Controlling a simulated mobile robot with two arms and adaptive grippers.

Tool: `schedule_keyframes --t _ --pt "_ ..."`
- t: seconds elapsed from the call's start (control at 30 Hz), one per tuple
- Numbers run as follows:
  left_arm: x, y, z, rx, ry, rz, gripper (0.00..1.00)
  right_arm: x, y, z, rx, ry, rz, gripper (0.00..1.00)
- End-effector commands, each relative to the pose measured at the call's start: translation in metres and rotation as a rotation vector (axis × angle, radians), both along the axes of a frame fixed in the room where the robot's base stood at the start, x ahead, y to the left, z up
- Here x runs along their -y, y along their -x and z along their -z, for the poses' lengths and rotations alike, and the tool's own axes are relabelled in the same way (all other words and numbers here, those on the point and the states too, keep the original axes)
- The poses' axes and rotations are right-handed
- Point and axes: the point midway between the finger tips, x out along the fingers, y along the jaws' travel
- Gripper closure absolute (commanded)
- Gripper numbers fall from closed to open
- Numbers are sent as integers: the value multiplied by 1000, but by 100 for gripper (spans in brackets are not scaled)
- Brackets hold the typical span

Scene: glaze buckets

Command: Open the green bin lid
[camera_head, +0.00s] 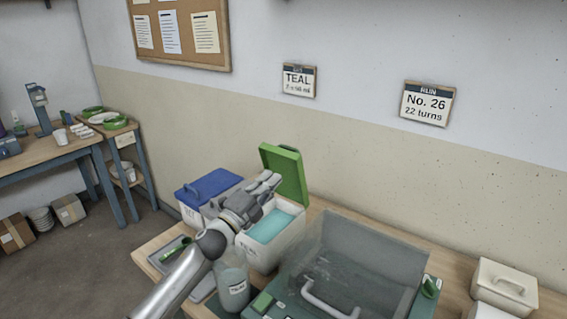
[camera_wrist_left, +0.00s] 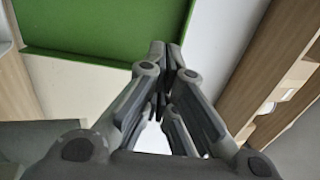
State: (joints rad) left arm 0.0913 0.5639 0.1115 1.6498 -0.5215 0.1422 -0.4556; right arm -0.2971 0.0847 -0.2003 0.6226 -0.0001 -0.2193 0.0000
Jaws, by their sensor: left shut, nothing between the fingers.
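The green lid (camera_head: 288,172) stands raised at the back of a white bin (camera_head: 262,256), which is open and shows teal liquid inside. The lid's green underside also fills the upper left of the left wrist view (camera_wrist_left: 100,30). My left gripper (camera_head: 272,182) is shut and empty. It is over the left side of the open bin, just in front of the lid; I cannot tell whether it touches the lid. My left arm and gripper hide part of the bin's left side. My right gripper is not in view.
A bin with a blue lid (camera_head: 210,187) stands left of the open bin. A clear-hooded machine (camera_head: 350,265) is close on the right. A white lidded bin (camera_head: 505,287) stands far right.

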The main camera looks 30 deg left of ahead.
Motion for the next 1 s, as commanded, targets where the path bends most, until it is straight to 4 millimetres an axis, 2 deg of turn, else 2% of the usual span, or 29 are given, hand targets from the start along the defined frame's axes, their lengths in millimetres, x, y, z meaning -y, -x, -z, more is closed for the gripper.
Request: schedule_keyframes --t 0.2,0.4,0.87,1.0 --pt "2 -35 -13 2 2 -2 100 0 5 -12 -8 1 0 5" --pt "4 -55 -17 1 0 -1 100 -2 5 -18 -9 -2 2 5" --pt "5 -61 -17 -1 -1 1 100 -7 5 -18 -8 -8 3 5" --pt "6 -64 -22 -11 -2 2 100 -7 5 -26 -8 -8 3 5"
